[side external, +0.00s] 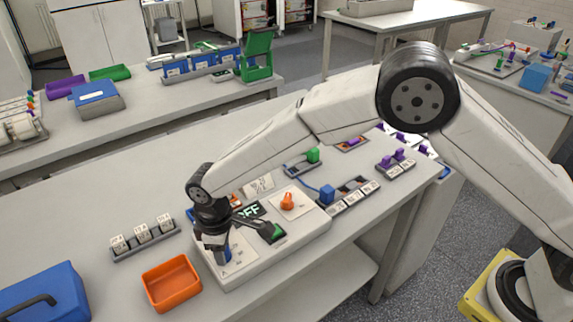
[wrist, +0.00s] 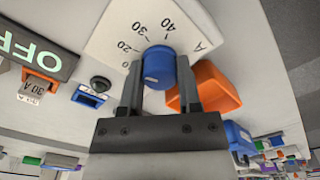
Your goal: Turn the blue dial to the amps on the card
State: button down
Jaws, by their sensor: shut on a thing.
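The blue dial (wrist: 158,66) sits on a white scale plate (wrist: 105,40) in the wrist view. The plate's printed marks include 20, 30, 40 and an A. My gripper (wrist: 158,80) has one finger on each side of the dial and is shut on it. Which mark the dial points to cannot be told. The card (wrist: 36,87), in an orange holder, appears upside down and reads 30 A. In the side view my gripper (side external: 218,250) reaches down over the near-left end of the cycler (side external: 290,247), mostly hiding the dial.
A dark display (side external: 250,211) reads OFF. An orange bin (side external: 171,283) stands left of the cycler.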

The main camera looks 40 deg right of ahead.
dwell(0.3)
jog(key=shift+c, duration=1.5)
grip_release()
jog(key=shift+r, duration=0.1)
jog(key=shift+r, duration=3.85)
jog(key=shift+d, duration=0.1)
jog(key=s+d+r+m+t, duration=0.1)
jog(key=s+d+m, duration=0.25)
jog(key=d, duration=0.85)
jog(key=s+d+r+m+t, duration=0.1)
jog(key=s+d+m, duration=0.25)
jog(key=d, duration=0.85)
jog(key=s+d+f+m, duration=0.1)
jog(key=s+d+m, duration=0.2)
jog(key=s+d, duration=0.4)
jog(key=shift+s+f+t, duration=0.25)
jog(key=shift+s+t, duration=0.05)
jog(key=shift+s, duration=0.65)
